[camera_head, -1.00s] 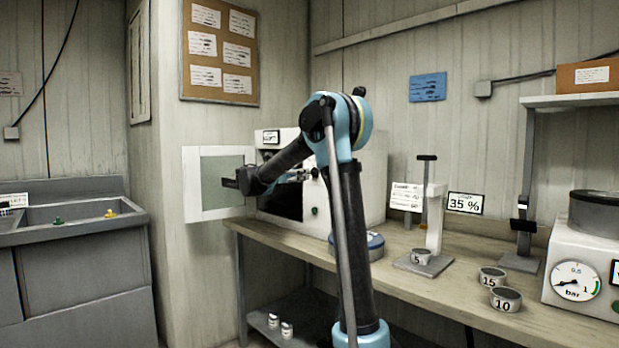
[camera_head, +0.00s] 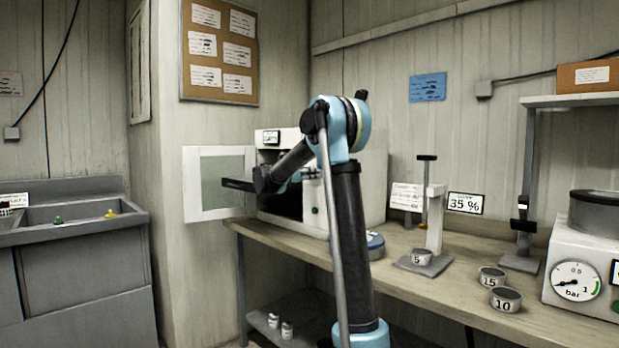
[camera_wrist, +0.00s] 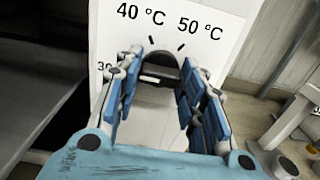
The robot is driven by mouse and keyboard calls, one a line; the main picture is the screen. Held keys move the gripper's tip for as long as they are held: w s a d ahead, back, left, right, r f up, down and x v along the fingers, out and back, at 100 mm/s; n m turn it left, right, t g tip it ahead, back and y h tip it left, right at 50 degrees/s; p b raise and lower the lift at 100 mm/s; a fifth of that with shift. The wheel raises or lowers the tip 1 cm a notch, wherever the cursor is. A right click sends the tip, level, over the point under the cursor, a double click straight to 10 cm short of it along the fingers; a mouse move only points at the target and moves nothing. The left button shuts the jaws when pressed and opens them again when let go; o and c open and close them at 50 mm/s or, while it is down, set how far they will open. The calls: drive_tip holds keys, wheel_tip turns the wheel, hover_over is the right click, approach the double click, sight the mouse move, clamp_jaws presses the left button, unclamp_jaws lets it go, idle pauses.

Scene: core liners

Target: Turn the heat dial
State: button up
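The heat dial (camera_wrist: 160,67) is a dark rounded knob on a white panel (camera_wrist: 218,14) in the wrist view. Labels for 40 °C and 50 °C stand above it, with a partly hidden 30 at its left. A small pale mark shows on its front. My gripper (camera_wrist: 163,72) is open, one blue-padded finger on each side of the dial; I cannot tell whether the pads touch it. In the head view the white oven (camera_head: 362,185) stands on the bench with its door (camera_head: 192,187) swung open to the left. My arm hides the dial there.
The open door lies beside my wrist. A sink (camera_head: 80,215) is at far left.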

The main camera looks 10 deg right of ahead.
drive_tip(key=shift+c, duration=0.8)
drive_tip(key=shift+w+m, duration=0.1)
drive_tip(key=shift+m, duration=0.3)
drive_tip(key=m, duration=1)
drive_tip(key=shift+m, duration=0.4)
drive_tip(key=o, duration=1)
drive_tip(key=shift+a, duration=0.1)
drive_tip(key=shift+o, duration=0.2)
